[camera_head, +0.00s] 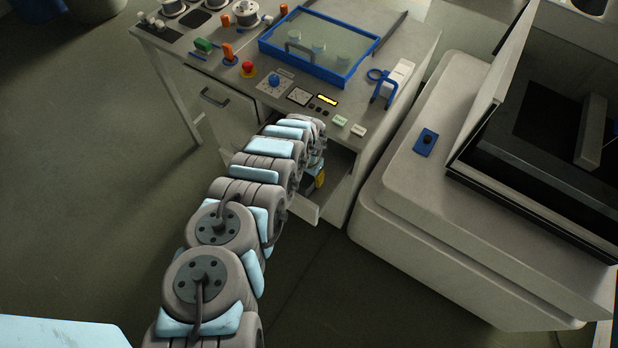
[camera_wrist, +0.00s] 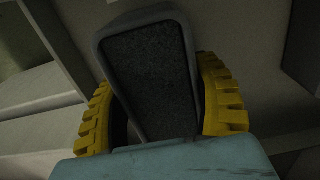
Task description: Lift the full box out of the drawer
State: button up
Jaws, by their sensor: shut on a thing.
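The full box (camera_wrist: 150,75) is dark grey with rounded corners and a dark, grainy filling, seen in the wrist view. My gripper (camera_wrist: 160,100) has its two yellow ribbed fingers on either side of the box, shut on it. The box appears tilted in the wrist view. In the head view, my gripper (camera_head: 318,181) shows as a small patch of yellow at the open drawer (camera_head: 301,208), below the bench top. My arm covers much of the drawer, and I cannot clearly make out the box there. How far the box is above the drawer floor is unclear.
The bench top (camera_head: 365,113) overhangs the drawer area and carries a blue-framed glass case (camera_head: 318,46), knobs and a blue clamp (camera_head: 384,86). A closed drawer (camera_head: 222,102) is to the left. A large pale machine (camera_head: 440,200) stands close on the right. Open floor lies left.

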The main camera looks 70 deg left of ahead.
aim_at(309, 181)
notch_tip(309, 181, up, 8)
dwell(0.6)
